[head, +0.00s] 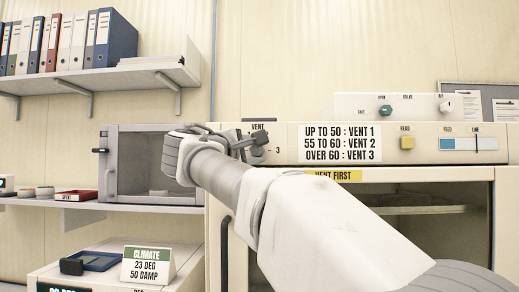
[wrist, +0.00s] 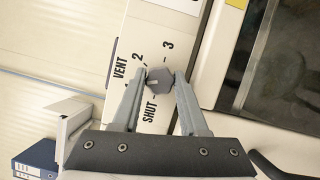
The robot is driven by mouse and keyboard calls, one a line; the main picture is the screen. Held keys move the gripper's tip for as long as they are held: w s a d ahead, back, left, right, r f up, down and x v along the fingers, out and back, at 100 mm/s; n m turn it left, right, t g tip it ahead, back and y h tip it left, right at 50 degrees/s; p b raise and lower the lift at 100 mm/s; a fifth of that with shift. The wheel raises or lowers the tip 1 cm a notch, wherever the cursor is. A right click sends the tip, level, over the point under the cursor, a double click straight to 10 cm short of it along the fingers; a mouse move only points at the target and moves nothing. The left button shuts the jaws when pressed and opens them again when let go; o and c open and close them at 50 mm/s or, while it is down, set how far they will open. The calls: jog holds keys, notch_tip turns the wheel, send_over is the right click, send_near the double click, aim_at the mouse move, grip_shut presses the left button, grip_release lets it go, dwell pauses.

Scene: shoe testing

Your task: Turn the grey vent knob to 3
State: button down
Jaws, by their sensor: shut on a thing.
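The grey vent knob (wrist: 159,80) sits on a pale panel strip in the wrist view, with marks SHUT, 2 and 3 around it. A short pale line on the knob points to the left in that view, between the SHUT and 2 marks. The mark there is hidden by a finger. My gripper (wrist: 161,77) is shut on the knob, one finger on each side. In the head view my gripper (head: 252,143) is at the panel and covers most of the knob. The 3 mark shows just right of it.
A sign (head: 340,143) reads up to 50 vent 1, 55 to 60 vent 2, over 60 vent 3. A climate card (head: 147,264) reads 23 deg, 50 damp.

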jog(key=m+g+y, duration=0.1)
jog(key=m+y, duration=0.1)
jog(key=m, duration=0.3)
jog(key=m+g+y+p, duration=0.1)
jog(key=m+y, duration=0.2)
jog(key=m, duration=0.3)
jog(key=m+g+y, duration=0.1)
jog(key=m+y, duration=0.2)
jog(key=m, duration=0.3)
jog(key=shift+d+r+g, duration=0.15)
jog(key=shift+d+g, duration=0.05)
jog(key=shift+g, duration=0.1)
dwell(0.7)
jog(key=shift+c, duration=2.2)
grip_release()
